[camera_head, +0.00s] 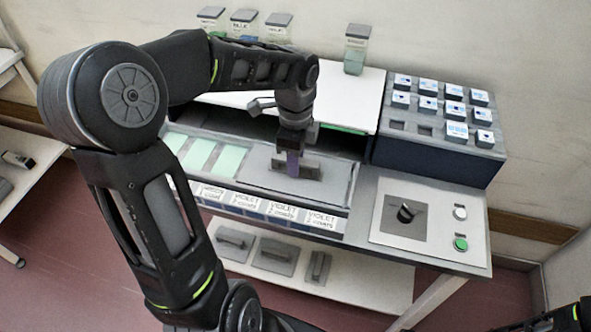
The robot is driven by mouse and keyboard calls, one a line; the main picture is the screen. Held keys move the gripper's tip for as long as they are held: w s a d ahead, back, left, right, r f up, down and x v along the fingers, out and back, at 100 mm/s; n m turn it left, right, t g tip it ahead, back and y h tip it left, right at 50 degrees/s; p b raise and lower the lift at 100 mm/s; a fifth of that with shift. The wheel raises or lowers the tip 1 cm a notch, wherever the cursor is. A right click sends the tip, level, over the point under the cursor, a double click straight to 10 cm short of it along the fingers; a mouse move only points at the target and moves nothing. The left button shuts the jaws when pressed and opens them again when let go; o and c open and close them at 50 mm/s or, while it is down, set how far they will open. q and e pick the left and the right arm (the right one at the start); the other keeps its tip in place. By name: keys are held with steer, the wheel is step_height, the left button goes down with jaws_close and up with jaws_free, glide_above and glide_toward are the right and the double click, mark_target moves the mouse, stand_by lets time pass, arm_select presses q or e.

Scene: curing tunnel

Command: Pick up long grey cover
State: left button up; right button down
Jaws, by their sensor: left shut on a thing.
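The long grey cover (262,175) lies over the right part of the tray at the tunnel's front, beside the pale green panels. A raised handle (311,169) stands on it. My left gripper (292,171) reaches down from above and is shut on the cover at its handle. A purple piece shows between the gripper and the cover. The gripper hides part of the handle, and I cannot tell whether the cover is lifted. Dark parts of my right arm show at the bottom right corner, and its jaws are not clear.
Smaller grey covers with handles (275,254) lie on the lower white shelf (345,290). Labelled jars (355,49) stand on the white top. A dark block with several labelled cubes (430,154) and a knob panel (404,212) are at the right. Pale green panels (198,153) lie at the left.

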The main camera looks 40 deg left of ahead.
arm_select(q)
jaws_close()
steer(key=shift+r, duration=0.1)
stand_by(0.3)
step_height(320, 180, up, 10)
steer(key=shift+f+b, duration=0.1)
steer(key=shift+b, duration=0.2)
stand_by(0.6)
